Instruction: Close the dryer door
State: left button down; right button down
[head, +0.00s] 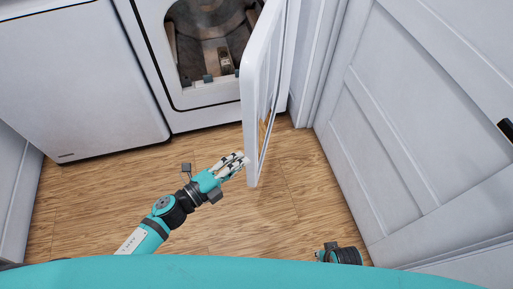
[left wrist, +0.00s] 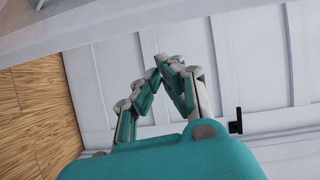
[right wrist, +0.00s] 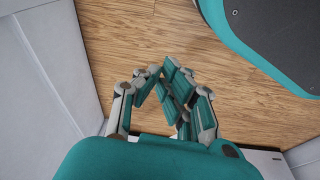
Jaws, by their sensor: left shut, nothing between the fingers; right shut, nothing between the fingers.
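The white dryer (head: 184,118) stands at the top of the head view with its drum opening uncovered. Its dryer door (head: 258,85) stands open, swung out toward me, at the right side of the opening. My left gripper (head: 243,160) is shut and empty, with its fingertips at the lower left edge of the door; I cannot tell whether they touch it. In the left wrist view the closed fingers (left wrist: 163,62) point toward white panels. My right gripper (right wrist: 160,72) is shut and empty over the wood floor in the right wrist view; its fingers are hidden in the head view.
A white appliance (head: 75,75) stands left of the dryer. A white panelled door (head: 400,130) with a black handle (head: 507,128) bounds the right side. Wood floor (head: 110,200) is clear between me and the machines. A white wall or cabinet (head: 18,195) is at far left.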

pick_arm(q)
jog(key=w+d+r+m+h, duration=0.1)
jog(key=w+d, duration=0.3)
jog(key=w, duration=0.2)
jog(key=shift+w+d+r+m+g, duration=0.3)
jog(key=shift+w+d+r+m, duration=0.05)
jog(key=shift+m, duration=0.05)
pick_arm(e)
jog(key=shift+w+a+r, duration=0.1)
jog(key=shift+w+r, duration=0.45)
jog(key=shift+r, duration=0.25)
pick_arm(q)
jog(key=shift+a, duration=0.1)
pick_arm(e)
jog(key=shift+s, duration=0.1)
